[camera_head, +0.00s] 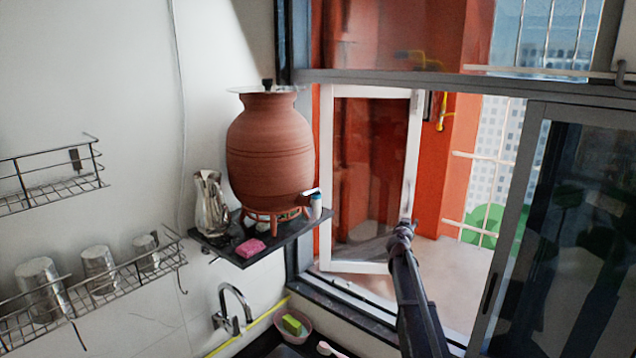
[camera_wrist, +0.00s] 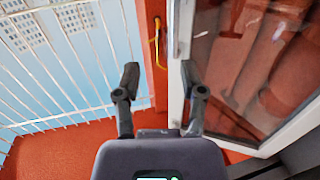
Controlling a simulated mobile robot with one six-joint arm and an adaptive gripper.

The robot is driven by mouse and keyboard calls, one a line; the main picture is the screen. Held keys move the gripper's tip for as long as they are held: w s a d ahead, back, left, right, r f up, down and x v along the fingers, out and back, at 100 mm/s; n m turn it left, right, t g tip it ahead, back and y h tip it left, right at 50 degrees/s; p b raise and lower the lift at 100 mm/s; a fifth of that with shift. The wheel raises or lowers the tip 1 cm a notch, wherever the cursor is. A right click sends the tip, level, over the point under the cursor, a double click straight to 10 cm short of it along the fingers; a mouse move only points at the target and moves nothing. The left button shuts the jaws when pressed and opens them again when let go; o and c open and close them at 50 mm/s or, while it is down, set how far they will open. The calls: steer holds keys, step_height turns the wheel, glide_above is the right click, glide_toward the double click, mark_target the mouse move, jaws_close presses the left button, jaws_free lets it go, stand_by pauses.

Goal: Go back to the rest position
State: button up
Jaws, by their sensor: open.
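My gripper (camera_head: 403,230) reaches up from the bottom in the head view, in front of the free edge of the white-framed window pane (camera_head: 367,91). In the wrist view my gripper (camera_wrist: 159,76) is open, with its two dark fingers spread and nothing held between them. The white frame edge (camera_wrist: 181,30) shows just beyond the right finger; I cannot tell whether they touch. The clay waterpot (camera_head: 270,150) stands upright on a reddish stand on the dark shelf (camera_head: 277,247), left of my gripper and apart from it.
A metal jug (camera_head: 210,205), a pink sponge (camera_head: 250,248) and a white cup (camera_head: 316,208) are on the shelf. A faucet (camera_head: 233,305) is below. Wire racks (camera_head: 110,285) hold metal cups at left. A dark-framed pane (camera_head: 570,230) is at right; white bars (camera_wrist: 75,60) lie outside.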

steer(key=s+a+f+m+g+b, duration=0.15)
steer(key=s+f+g+b, duration=0.35)
steer(key=s+f, duration=0.65)
steer(key=s+a+f+n+g+b, duration=0.1)
steer(key=s+a+f+g+b, duration=0.25)
steer(key=s+f, duration=0.8)
steer(key=s+a+f+n+g+y+b, duration=0.2)
steer(key=s+a+f, duration=0.2)
steer(key=s, duration=0.4)
steer(key=s+a+f+n+g+y+b, duration=0.1)
steer(key=s+a+f+g+y+b, duration=0.1)
steer(key=s+a, duration=0.3)
steer(key=s+a+f+n+g+y+b, duration=0.2)
steer(key=s+a+f+g+y+b, duration=0.1)
steer(key=s, duration=0.8)
step_height(320, 180, down, 3)
steer(key=shift+s+a+r+n+y+b, duration=0.15)
steer(key=shift+a+n+y+b, duration=0.3)
steer(key=shift+a, duration=0.3)
